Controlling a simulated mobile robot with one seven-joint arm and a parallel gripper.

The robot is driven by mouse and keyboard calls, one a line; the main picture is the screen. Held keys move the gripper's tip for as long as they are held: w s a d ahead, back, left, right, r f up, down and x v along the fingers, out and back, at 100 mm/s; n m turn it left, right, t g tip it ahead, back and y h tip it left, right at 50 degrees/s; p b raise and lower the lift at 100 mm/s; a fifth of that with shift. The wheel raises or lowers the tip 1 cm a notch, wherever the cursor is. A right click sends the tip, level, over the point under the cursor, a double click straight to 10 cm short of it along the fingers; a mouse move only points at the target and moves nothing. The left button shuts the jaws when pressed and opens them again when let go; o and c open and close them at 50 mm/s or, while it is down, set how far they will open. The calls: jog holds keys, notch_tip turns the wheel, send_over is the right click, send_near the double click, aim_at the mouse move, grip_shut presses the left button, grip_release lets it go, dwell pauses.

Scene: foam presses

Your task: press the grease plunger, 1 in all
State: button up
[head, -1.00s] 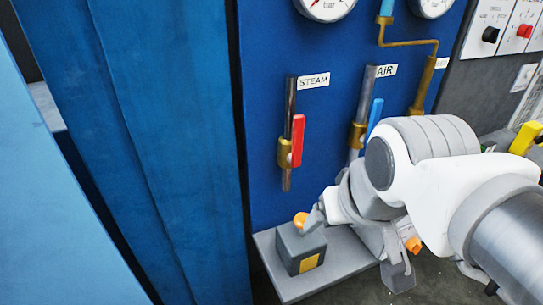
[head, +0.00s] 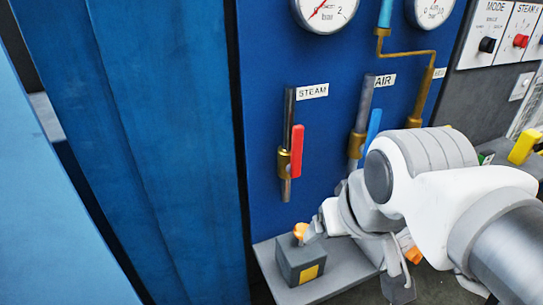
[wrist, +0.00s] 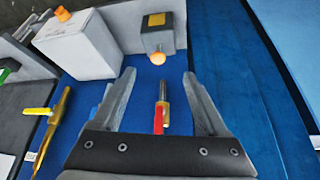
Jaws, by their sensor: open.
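The grease plunger (head: 300,230) is an orange knob on top of a small grey box (head: 289,270) with a yellow label. The box stands on a grey ledge below the steam valve. My gripper (head: 315,228) is close beside the knob on its right in the head view, and its fingers are partly hidden there. In the wrist view my gripper (wrist: 160,75) is open and empty. The orange knob (wrist: 157,58) shows just beyond and between the fingertips. Whether a finger touches it I cannot tell.
A red steam lever (head: 297,151) and a blue air lever (head: 373,128) stick out of the blue panel above the ledge. A white box (wrist: 75,45) stands beside the plunger box in the wrist view. A yellow lever (head: 524,146) is at the far right.

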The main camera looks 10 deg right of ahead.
jog(key=shift+w+r+p, duration=0.2)
jog(key=shift+p, duration=0.1)
jog(key=c, duration=0.5)
jog(key=w+n+p, duration=0.2)
jog(key=w+r+n+g+p, duration=0.1)
jog(key=shift+d+h, duration=0.3)
jog(key=shift+h, duration=0.1)
grip_shut()
jog(key=n+g+p, duration=0.4)
jog(key=n+p, duration=0.9)
jog(key=n, duration=0.5)
send_over(301, 229)
notch_tip(301, 229, down, 6)
jog(key=f, duration=0.1)
jog(key=shift+s+a+f+n, duration=0.25)
jog(key=shift+a+f+n, duration=0.3)
jog(key=shift+n, duration=0.45)
jog(key=shift+d+f, duration=0.1)
jog(key=shift+f, duration=0.05)
jog(key=f+b, duration=0.6)
jog(key=shift+w+d+f, duration=0.15)
jog(key=shift+d+f, duration=0.15)
jog(key=shift+f, duration=0.05)
